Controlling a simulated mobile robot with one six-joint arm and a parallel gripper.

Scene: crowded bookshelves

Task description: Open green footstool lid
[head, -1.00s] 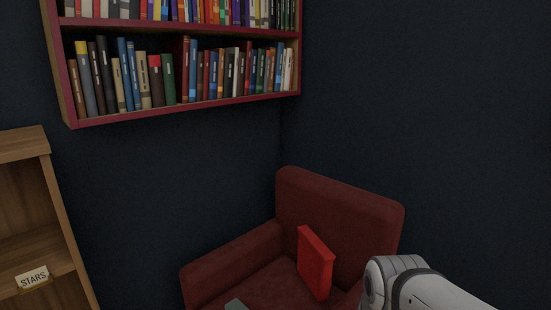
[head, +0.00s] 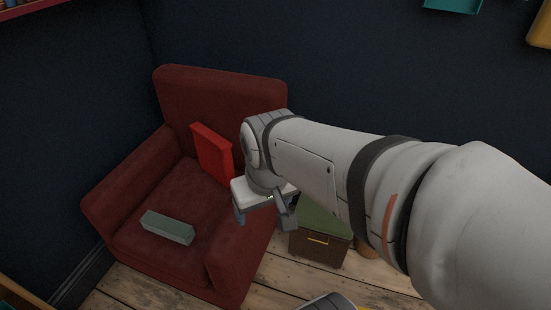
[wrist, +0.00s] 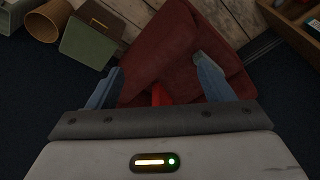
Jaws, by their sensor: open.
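The green footstool (head: 325,222) stands on the wooden floor to the right of the armchair, partly hidden by my arm. Its flat green lid is closed on a brown body with a gold handle (head: 318,240) on the front. In the wrist view the footstool (wrist: 86,45) is at the upper left, outside my fingers. My gripper (head: 265,215) points down, open and empty, above and to the left of the footstool in the head view. In the wrist view my gripper (wrist: 160,82) has its fingers apart over the armchair.
A red armchair (head: 180,205) fills the left, with a red book (head: 211,153) and a grey-green book (head: 167,227) on it. A tan bin (wrist: 48,20) is beside the footstool. Bare floor (head: 275,272) lies in front. A shelf (wrist: 297,20) is upper right in the wrist view.

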